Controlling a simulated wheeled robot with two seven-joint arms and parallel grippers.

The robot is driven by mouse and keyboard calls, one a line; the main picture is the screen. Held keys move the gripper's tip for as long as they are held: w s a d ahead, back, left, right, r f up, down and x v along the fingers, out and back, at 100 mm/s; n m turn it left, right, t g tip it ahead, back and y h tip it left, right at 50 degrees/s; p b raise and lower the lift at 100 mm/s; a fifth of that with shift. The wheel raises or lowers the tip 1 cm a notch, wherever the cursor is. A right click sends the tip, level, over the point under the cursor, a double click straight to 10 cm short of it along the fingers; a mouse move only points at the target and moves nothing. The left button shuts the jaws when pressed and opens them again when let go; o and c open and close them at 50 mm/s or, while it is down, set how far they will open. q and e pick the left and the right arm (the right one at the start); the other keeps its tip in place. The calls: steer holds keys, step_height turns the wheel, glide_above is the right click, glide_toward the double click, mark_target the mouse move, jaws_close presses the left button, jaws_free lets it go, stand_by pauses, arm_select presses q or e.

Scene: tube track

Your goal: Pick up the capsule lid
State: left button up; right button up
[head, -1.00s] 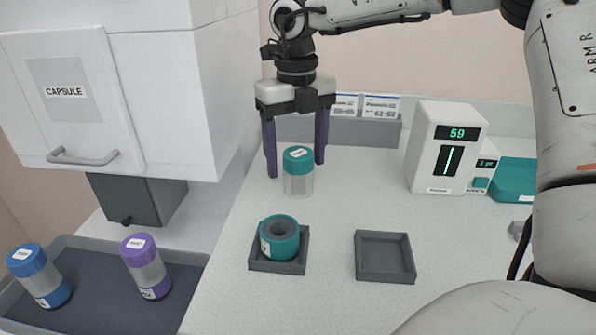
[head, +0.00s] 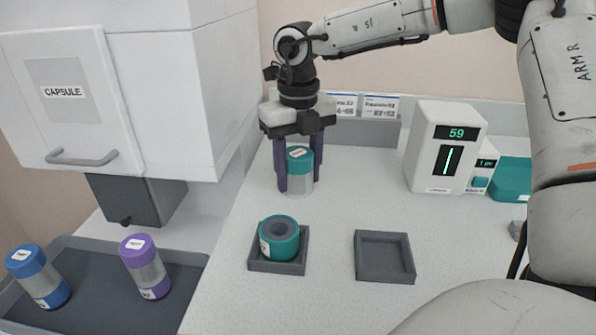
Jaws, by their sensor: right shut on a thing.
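The fingers reach down past the lid along the clear body. My left gripper is not in view.
A teal ring-shaped piece (head: 279,238) sits in a small grey tray (head: 262,266). An empty grey tray (head: 384,277) lies right of it. A white device reading 59 (head: 441,150) stands at right.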

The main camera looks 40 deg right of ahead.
step_height(320, 180, up, 10)
steer(key=shift+r, duration=0.1)
stand_by(0.4)
